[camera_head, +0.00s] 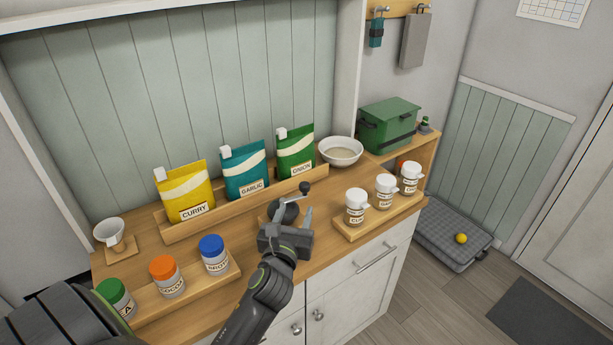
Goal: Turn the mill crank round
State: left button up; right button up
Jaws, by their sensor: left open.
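The mill (284,213) is a small dark rounded body on the counter, in front of the wooden rack. Its crank (297,197) points up and to the right and ends in a dark knob (305,187). My left gripper (290,215) comes up from the bottom of the picture and is open. Its fingers are at the mill, below the knob, and partly hide the mill's lower part. I cannot tell whether a finger touches the mill or crank. My right gripper is not in view.
Curry (187,190), garlic (244,170) and onion (296,151) pouches stand in the rack behind. Lidded jars (213,255) stand at the left, white-lidded jars (355,207) at the right. A white bowl (340,152) and a green box (388,124) are farther back.

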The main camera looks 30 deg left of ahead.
aim_at(303, 187)
pick_arm(q)
jog(key=x, duration=0.9)
jog(key=shift+w+a+f+p, duration=0.1)
jog(key=shift+w+f+p, duration=0.05)
jog(key=shift+w+p, duration=0.15)
jog(key=x, duration=0.3)
jog(key=shift+w, duration=0.1)
jog(key=shift+w+a, duration=0.3)
jog(key=shift+w, duration=0.25)
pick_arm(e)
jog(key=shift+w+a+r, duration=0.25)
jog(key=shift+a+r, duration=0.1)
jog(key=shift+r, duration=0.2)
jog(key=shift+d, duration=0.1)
pick_arm(q)
grip_shut()
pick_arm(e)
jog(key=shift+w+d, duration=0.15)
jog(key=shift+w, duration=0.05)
